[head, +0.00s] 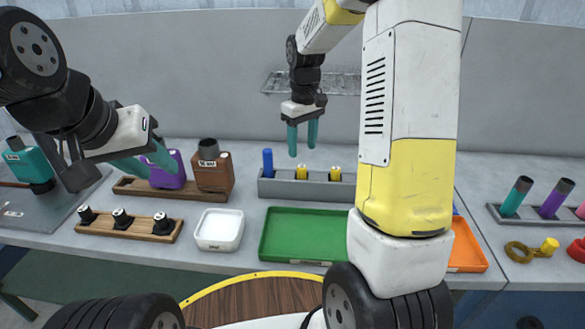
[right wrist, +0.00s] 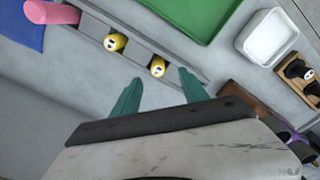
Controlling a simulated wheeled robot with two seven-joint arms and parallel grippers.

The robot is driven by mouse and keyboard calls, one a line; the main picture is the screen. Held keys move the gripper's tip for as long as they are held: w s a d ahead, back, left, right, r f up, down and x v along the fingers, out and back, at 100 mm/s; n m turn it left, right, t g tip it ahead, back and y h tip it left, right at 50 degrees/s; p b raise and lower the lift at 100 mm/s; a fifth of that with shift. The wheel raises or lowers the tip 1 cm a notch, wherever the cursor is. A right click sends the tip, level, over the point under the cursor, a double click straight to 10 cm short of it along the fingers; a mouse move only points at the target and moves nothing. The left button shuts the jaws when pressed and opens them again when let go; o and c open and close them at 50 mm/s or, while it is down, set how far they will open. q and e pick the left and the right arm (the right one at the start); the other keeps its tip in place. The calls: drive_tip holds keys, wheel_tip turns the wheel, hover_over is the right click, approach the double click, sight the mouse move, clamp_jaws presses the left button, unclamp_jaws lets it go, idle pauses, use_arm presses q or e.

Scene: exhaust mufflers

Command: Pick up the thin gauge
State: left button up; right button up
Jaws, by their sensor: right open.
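A grey rack (head: 283,188) stands behind the green tray. It holds a tall blue cylinder (head: 267,161) and two short yellow cylinders (head: 301,172) with labelled tops; the right wrist view shows the yellow ones (right wrist: 115,42) and a pink cylinder (right wrist: 52,14). A wooden rack (head: 98,225) holds several black pegs with pale labelled tops (head: 122,217). I cannot tell which piece is the thin gauge. My right gripper (head: 302,138) is open and empty above the grey rack, fingers down. My left gripper (head: 158,164) looks open, in front of a purple block (head: 168,168).
A white dish (head: 220,230) and a green tray (head: 300,235) lie empty in front. An orange tray (head: 468,248) is partly hidden by my right arm. A brown block (head: 212,172) stands left of the grey rack. Coloured tubes (head: 516,196) stand in a rack at right.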

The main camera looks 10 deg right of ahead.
sight(301, 166)
drive_tip(key=f, duration=0.5)
drive_tip(key=w+f, duration=0.1)
drive_tip(key=f, duration=0.2)
drive_tip(key=shift+d+f, duration=0.1)
drive_tip(key=shift+f, duration=0.05)
clamp_jaws()
